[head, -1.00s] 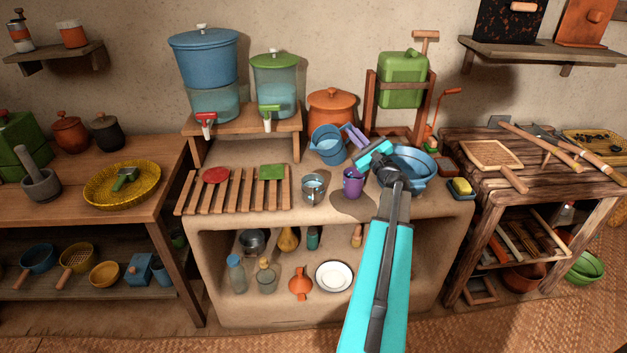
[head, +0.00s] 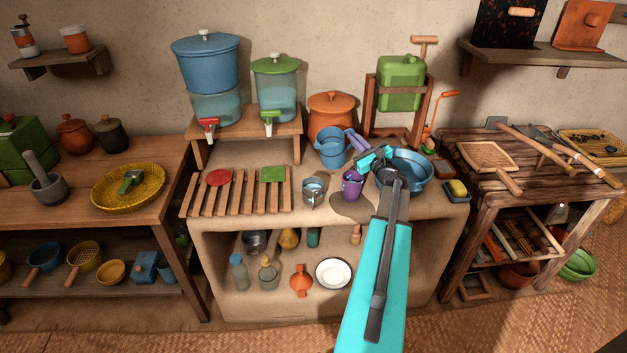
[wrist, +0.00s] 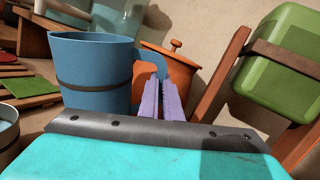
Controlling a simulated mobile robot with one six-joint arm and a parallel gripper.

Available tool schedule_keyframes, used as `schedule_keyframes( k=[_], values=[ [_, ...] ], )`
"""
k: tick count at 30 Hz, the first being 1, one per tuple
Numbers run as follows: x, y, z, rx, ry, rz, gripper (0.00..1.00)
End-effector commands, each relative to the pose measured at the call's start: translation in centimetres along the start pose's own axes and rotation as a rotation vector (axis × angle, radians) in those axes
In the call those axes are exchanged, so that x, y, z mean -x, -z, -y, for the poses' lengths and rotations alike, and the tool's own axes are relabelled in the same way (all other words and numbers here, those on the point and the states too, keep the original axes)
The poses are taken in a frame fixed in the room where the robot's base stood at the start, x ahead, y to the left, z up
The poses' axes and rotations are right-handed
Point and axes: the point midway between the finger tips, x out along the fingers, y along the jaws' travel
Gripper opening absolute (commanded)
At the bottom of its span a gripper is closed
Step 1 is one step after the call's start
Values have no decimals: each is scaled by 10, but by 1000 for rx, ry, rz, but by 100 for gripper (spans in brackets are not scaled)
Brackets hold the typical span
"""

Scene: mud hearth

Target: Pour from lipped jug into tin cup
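The blue lipped jug (head: 331,151) with a dark band is close to upright, above or on the back of the clay counter; I cannot tell whether it touches. Its inside is mostly out of sight. My gripper (head: 355,140) is at the jug's right side, its purple fingers close together on the handle. In the wrist view the jug (wrist: 95,75) stands left of the fingers (wrist: 160,98), with part of the blue handle showing behind them. The tin cup (head: 313,195) stands upright on the counter, in front and left of the jug, with bluish content showing inside.
A purple mug (head: 352,187) stands right of the tin cup, beside a dark patch on the counter. A blue basin (head: 410,170) is to the right. An orange pot (head: 331,106) stands behind the jug. A slatted rack (head: 235,200) lies left.

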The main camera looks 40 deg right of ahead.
Motion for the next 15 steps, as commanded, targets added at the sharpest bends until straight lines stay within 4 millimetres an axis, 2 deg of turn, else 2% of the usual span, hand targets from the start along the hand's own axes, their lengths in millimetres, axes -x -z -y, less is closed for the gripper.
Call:
schedule_keyframes(
  k=[15],
  values=[
    [-4, 9, 7, -115, 0, -63, 0]
  ],
)
